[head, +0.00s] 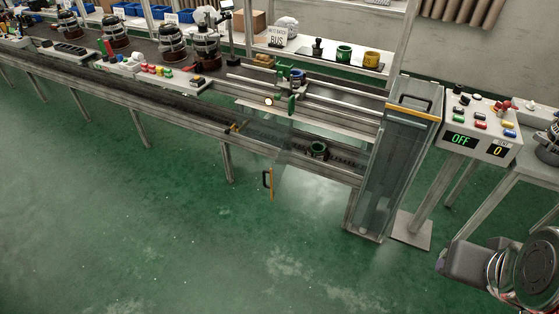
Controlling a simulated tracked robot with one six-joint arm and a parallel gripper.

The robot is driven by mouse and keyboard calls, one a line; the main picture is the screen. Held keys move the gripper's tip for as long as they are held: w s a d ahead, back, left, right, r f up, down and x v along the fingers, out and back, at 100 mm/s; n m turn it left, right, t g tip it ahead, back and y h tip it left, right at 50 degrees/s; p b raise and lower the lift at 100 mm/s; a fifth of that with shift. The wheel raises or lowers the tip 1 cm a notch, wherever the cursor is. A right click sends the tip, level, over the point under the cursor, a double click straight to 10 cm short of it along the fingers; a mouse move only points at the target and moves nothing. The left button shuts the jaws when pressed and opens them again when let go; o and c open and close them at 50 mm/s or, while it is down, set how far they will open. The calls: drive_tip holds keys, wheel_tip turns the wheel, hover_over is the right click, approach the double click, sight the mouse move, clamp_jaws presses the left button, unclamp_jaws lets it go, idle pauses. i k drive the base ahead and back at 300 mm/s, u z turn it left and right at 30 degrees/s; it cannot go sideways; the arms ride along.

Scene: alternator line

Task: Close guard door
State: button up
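A clear guard panel (395,165) stands at the right end of the line, with a yellow strip and a black handle (410,101) along its top edge. A second clear panel (283,150) juts out from the front of the line further left. It has a yellow edge strip (271,184) and a black handle (266,179), and looks swung open. Its clear sheet is faint, so its full outline is hard to tell. I cannot tell which panel is the guard door. Part of my arm shows at the bottom right; my gripper is not in view.
A control box (482,125) reading OFF and 0 stands on a post right of the line. The conveyor (150,95) runs to the upper left, with alternator parts (172,43) behind it. A green fixture (292,90) sits mid-line. The green floor (150,220) in front is clear.

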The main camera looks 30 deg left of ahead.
sight(276, 174)
drive_tip(key=u, duration=2.85)
drive_tip(key=i, duration=2)
